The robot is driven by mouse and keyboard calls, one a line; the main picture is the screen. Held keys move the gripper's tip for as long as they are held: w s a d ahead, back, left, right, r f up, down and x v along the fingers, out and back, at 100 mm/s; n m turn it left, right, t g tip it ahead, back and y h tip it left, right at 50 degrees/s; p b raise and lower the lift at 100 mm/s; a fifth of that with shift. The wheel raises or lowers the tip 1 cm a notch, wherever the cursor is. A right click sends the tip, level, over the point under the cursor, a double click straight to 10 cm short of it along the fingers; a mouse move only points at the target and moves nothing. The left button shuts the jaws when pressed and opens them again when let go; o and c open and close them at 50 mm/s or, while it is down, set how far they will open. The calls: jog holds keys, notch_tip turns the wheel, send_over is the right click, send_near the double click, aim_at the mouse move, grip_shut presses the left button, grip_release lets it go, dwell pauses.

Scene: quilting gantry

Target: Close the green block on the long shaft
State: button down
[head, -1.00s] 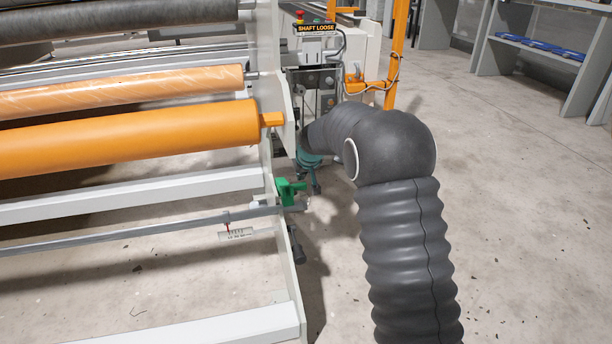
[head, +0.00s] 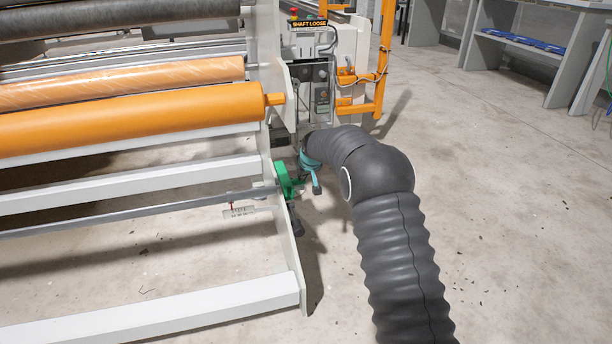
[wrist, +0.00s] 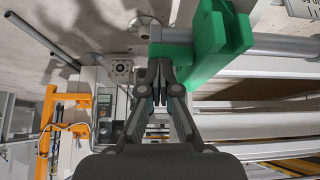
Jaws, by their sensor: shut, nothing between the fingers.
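The green block (head: 284,180) sits at the right end of the long grey shaft (head: 130,211), by the white end frame of the gantry. In the wrist view the green block (wrist: 208,42) is large, at the top right of centre. The grey shaft (wrist: 285,44) runs out to its right, and a grey piece shows at its left. My gripper (wrist: 160,70) is shut and empty, its fingertips just left of and below the block. I cannot tell whether they touch it. In the head view my gripper (head: 316,188) is small, just right of the block.
A sign (head: 310,23) reads "SHAFT LOOSE". An orange roller (head: 130,118) lies above the shaft. The white end frame (head: 285,225) stands close to the block. A small scale with a red pointer (head: 238,211) is by the shaft.

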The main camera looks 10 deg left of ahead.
jog(key=shift+s+d+f, duration=0.15)
jog(key=shift+f, duration=0.35)
jog(key=shift+s+d+f, duration=0.1)
jog(key=shift+f, duration=0.35)
jog(key=r+p, duration=0.1)
jog(key=r, duration=0.1)
jog(key=r+p, duration=0.1)
jog(key=w+a+r+p, duration=0.1)
jog(key=r, duration=0.1)
jog(key=shift+w+r, duration=0.1)
jog(key=shift+r, duration=0.2)
jog(key=s+d, duration=0.4)
jog(key=s, duration=0.5)
jog(key=shift+f+b, duration=0.35)
jog(key=shift+b, duration=0.1)
